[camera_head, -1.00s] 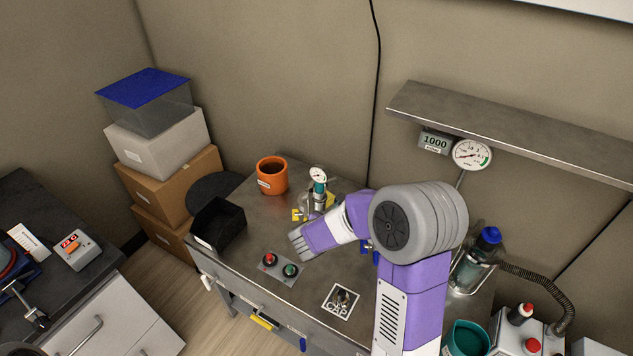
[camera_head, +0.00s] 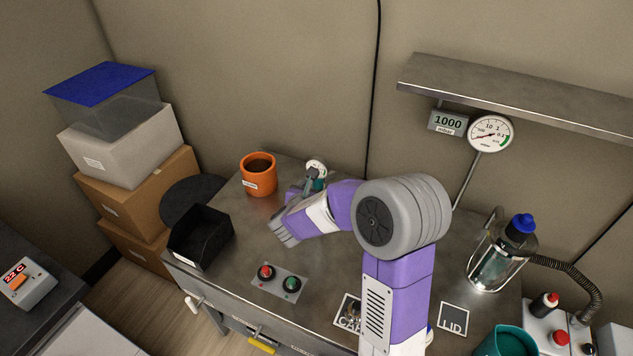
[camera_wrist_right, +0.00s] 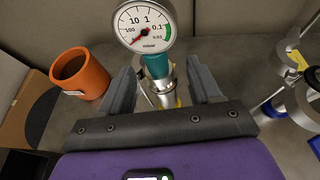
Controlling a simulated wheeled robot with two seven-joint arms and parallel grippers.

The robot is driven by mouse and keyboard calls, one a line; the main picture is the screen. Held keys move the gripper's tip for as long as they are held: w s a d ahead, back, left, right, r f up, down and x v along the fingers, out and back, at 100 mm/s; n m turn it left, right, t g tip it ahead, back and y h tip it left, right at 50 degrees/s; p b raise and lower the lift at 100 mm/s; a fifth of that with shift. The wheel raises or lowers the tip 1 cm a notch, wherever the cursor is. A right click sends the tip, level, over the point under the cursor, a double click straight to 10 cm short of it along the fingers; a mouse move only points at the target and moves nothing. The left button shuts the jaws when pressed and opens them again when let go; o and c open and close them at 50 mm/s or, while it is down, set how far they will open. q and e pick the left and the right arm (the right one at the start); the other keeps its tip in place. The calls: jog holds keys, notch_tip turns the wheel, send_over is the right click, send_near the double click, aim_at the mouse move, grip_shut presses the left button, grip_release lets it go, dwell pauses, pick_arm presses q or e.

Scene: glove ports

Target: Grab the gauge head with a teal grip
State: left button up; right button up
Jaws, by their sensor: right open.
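The gauge head has a white round dial and a teal grip; it stands upright at the back of the steel bench in the head view (camera_head: 317,168). In the right wrist view its teal grip (camera_wrist_right: 157,66) shows below the dial, above a metal fitting. My right gripper (camera_wrist_right: 163,77) is open, with one finger on each side of the gauge head's lower part. I cannot tell whether either finger touches it. In the head view my right gripper (camera_head: 312,182) partly covers the gauge head. My left gripper is not in view.
An orange pot (camera_head: 258,178) stands left of the gauge head. A black bin (camera_head: 201,238) is at the bench's left edge. A button panel (camera_head: 280,283) lies in front. A glass vessel with a blue top (camera_head: 494,262) stands at the right, below a wall shelf (camera_head: 520,98).

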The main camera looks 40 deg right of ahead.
aim_at(316, 182)
jog(key=x, duration=0.3)
jog(key=b+x, duration=0.1)
jog(key=x, duration=0.2)
jog(key=shift+w+f, duration=0.1)
jog(key=shift+w, duration=0.25)
jog(key=shift+a, duration=0.1)
jog(key=shift+c, duration=0.3)
grip_shut()
